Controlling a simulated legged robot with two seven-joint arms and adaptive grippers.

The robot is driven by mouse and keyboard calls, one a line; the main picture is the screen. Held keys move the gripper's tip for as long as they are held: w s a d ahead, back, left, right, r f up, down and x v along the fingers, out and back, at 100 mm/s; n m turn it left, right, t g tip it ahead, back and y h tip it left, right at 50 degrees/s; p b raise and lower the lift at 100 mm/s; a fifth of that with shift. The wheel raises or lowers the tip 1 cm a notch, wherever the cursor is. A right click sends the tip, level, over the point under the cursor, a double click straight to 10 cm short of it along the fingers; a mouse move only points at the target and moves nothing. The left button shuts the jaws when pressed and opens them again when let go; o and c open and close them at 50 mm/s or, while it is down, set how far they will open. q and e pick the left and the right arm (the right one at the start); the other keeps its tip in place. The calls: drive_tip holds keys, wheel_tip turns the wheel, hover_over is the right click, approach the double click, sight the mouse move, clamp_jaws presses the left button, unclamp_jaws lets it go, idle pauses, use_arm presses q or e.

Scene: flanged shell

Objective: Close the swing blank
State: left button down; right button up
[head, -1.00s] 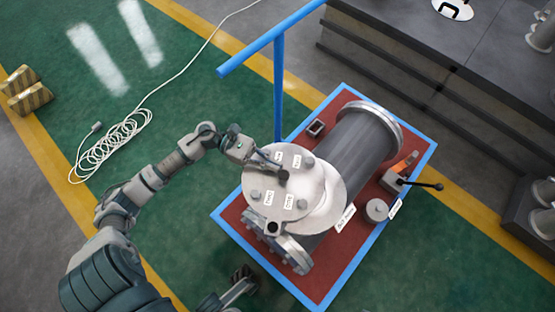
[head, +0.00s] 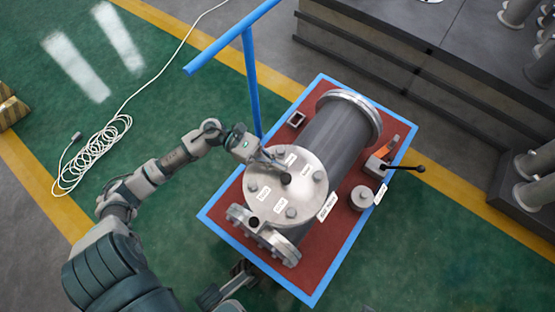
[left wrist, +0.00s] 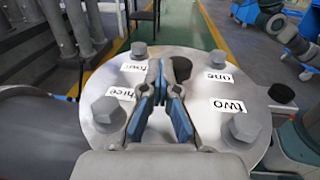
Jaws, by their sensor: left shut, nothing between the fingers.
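The swing blank (head: 303,194) is a round grey plate with several bolts and small white labels. In the head view it lies over the end flange of the grey flanged shell (head: 335,140), and its edge covers most of that flange. In the left wrist view the plate (left wrist: 205,88) fills the middle, with labels one to four. My left gripper (head: 284,171) is shut and empty, its fingers low over the plate beside a dark knob (left wrist: 181,68). Whether it touches the knob is unclear. My right gripper (head: 243,272) is low at the bottom, its fingers too small to judge.
The shell stands on a red base (head: 312,255) with a blue rim. A blue post and rail (head: 250,75) rise at its left. A black-handled lever (head: 385,166) and a small cylinder (head: 362,198) sit at the right. A coiled white cable (head: 95,155) lies on the floor.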

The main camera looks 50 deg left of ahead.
use_arm(q)
drive_tip(key=shift+s+d, duration=0.1)
drive_tip(key=shift+d, duration=0.05)
drive_tip(key=shift+a, duration=0.2)
drive_tip(key=shift+a, duration=0.2)
drive_tip(key=v, duration=1.1)
drive_tip(key=shift+a, duration=0.3)
